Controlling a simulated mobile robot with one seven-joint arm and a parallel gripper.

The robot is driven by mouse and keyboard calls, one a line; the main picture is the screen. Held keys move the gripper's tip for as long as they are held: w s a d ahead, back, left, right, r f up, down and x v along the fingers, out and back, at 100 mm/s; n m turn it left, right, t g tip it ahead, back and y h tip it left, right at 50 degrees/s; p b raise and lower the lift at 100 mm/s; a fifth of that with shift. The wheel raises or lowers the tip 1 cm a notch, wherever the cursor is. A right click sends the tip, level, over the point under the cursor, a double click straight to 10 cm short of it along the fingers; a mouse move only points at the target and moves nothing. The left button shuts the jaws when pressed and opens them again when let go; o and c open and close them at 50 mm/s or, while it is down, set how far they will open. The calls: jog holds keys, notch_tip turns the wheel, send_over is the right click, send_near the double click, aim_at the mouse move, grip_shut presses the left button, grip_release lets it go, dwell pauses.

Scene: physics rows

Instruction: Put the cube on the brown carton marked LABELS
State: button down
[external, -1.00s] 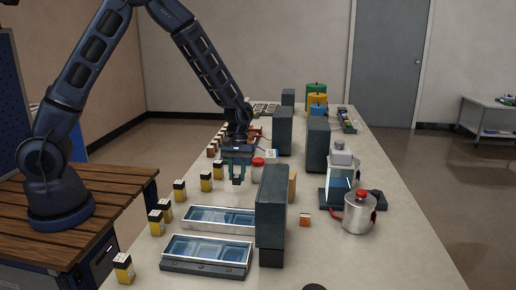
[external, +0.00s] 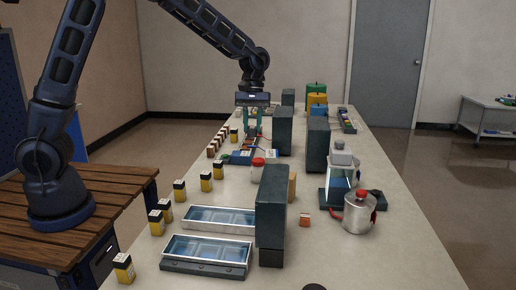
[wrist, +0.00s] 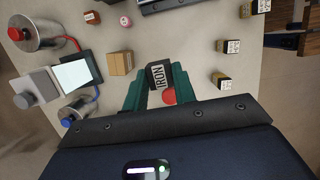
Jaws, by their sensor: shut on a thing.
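My gripper (external: 252,127) is above the far half of the table, pointing down. In the wrist view its teal fingers (wrist: 158,82) are shut on a dark cube lettered IRON (wrist: 158,74). The cube is hard to make out in the external view. A red round patch shows beside it between the fingers; I cannot tell what it belongs to. A plain brown carton (wrist: 121,63) stands on the table, apart from the gripper. In the external view it (external: 292,186) is partly hidden behind a tall dark block. I can read no LABELS marking on it.
Tall dark blocks (external: 271,207) (external: 285,130) (external: 318,143) stand along the table. A red-lidded jar (external: 258,170) is left of the carton. A glass-sided device (external: 340,178) and a metal can (external: 358,214) stand right. Yellow-and-black boxes (external: 206,182) line the left edge, and blue trays (external: 218,219) lie in front.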

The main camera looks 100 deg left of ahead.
jog(key=w+r, duration=0.7)
jog(key=w, duration=0.5)
jog(key=a+x, duration=0.1)
jog(key=x, duration=0.5)
jog(key=a+f+x, duration=0.1)
jog(key=a+x, duration=0.1)
jog(key=x, duration=0.5)
jog(key=a+x, duration=0.1)
jog(key=x, duration=0.5)
jog(key=shift+w+a+f, duration=0.2)
jog(key=shift+w+f, duration=0.05)
jog(key=shift+f, duration=0.1)
jog(key=shift+f, duration=0.1)
jog(key=c, duration=1.1)
grip_release()
